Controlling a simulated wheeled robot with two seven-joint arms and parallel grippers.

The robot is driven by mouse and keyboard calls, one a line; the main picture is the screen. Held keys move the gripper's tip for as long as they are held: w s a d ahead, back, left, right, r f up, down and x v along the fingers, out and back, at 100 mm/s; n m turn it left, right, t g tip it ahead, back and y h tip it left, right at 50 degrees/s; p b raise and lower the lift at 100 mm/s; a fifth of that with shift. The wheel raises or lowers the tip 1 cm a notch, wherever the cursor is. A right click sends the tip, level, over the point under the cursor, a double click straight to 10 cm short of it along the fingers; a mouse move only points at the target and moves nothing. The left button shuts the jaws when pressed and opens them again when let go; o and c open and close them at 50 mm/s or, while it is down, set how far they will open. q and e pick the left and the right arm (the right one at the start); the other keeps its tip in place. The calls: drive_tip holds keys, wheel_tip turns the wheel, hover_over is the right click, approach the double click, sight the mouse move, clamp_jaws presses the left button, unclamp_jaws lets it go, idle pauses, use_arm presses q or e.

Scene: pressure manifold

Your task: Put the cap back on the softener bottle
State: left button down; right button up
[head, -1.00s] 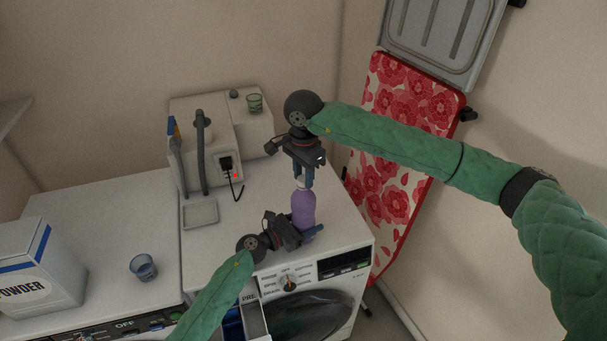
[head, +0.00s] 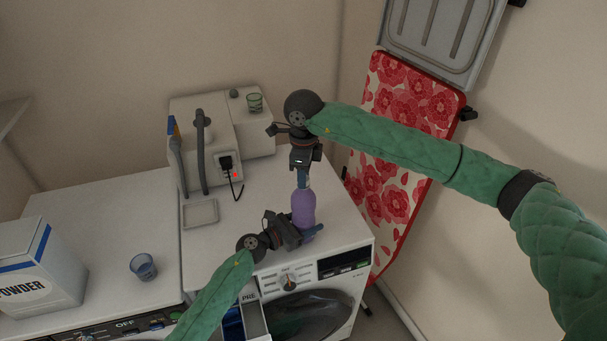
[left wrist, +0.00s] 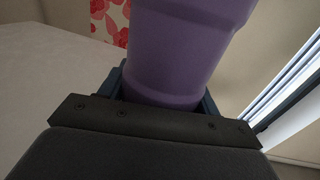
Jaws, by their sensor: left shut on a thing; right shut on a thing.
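The purple softener bottle (head: 303,207) stands upright on the washing machine top near its front right. My left gripper (head: 306,234) is shut around the bottle's lower part; the bottle also fills the left wrist view (left wrist: 180,45) between the fingers. My right gripper (head: 303,178) is above the bottle, pointing down, with its fingertips at the bottle's neck. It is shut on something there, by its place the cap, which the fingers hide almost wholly. I cannot tell how far the cap is seated or turned.
The washing machine (head: 310,275) has its detergent drawer (head: 250,320) pulled open. A powder box (head: 40,270) and a blue cup (head: 143,266) stand at left. The flowered ironing board (head: 395,150) leans at right.

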drive_tip(key=m, duration=0.7)
drive_tip(key=o, duration=1.1)
drive_tip(key=shift+r, duration=2.2)
drive_tip(key=shift+c, duration=0.2)
